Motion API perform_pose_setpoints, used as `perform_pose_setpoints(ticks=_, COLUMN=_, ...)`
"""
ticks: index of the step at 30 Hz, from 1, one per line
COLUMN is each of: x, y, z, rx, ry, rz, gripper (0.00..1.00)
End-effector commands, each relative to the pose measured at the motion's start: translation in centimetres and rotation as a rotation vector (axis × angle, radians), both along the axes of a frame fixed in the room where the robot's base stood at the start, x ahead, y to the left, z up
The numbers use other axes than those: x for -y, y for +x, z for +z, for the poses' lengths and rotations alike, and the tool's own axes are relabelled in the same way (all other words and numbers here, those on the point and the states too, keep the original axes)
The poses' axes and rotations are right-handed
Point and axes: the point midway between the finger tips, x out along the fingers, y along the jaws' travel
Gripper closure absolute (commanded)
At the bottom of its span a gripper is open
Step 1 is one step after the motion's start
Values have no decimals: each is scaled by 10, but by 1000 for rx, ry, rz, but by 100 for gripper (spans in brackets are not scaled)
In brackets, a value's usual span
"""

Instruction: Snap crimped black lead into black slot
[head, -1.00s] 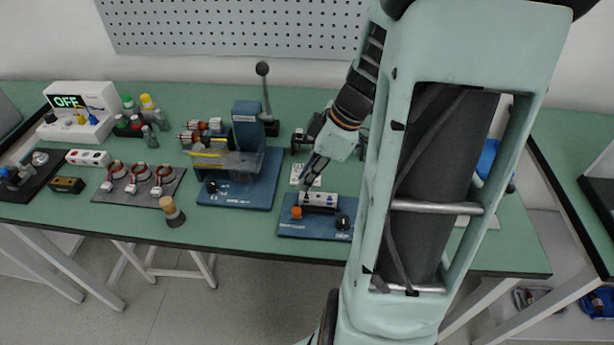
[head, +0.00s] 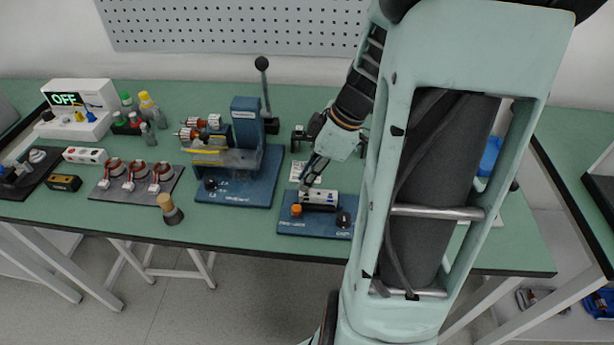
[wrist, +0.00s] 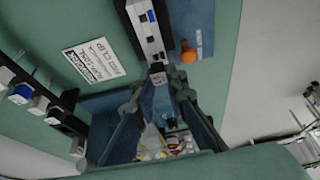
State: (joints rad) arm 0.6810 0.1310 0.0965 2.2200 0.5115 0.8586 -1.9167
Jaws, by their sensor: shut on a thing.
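The connector block (head: 320,198), white on top with dark sides and openings, sits on a blue fixture plate (head: 318,229). It also shows in the wrist view (wrist: 148,32), at the top. My gripper (head: 308,180) is at the block's left end, low over the fixture. In the wrist view my gripper's (wrist: 160,82) fingertips are close together just below the block's near end. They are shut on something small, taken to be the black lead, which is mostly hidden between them. I cannot tell which slot it faces, or whether it touches the block.
An orange knob (head: 296,210) and a black knob (head: 343,219) stand on the fixture plate. A printed card (wrist: 94,60) lies beside it. A lever press (head: 240,165) stands left, with a wooden-topped tool (head: 170,208) near the table's front edge. A rack (wrist: 40,100) holds several connectors.

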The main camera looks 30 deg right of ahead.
Motion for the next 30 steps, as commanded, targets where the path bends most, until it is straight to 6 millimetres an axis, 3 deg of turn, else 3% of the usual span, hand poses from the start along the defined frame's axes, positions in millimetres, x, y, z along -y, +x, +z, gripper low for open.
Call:
perform_pose_setpoints(ticks=28, x=0, y=0, z=-2, rx=1, ry=-1, rz=0, gripper=100)
perform_pose_setpoints(ticks=29, x=0, y=0, z=-2, rx=0, ry=0, rz=0, gripper=86)
perform_pose_setpoints(ticks=30, x=0, y=0, z=-2, rx=0, ry=0, rz=0, gripper=81)
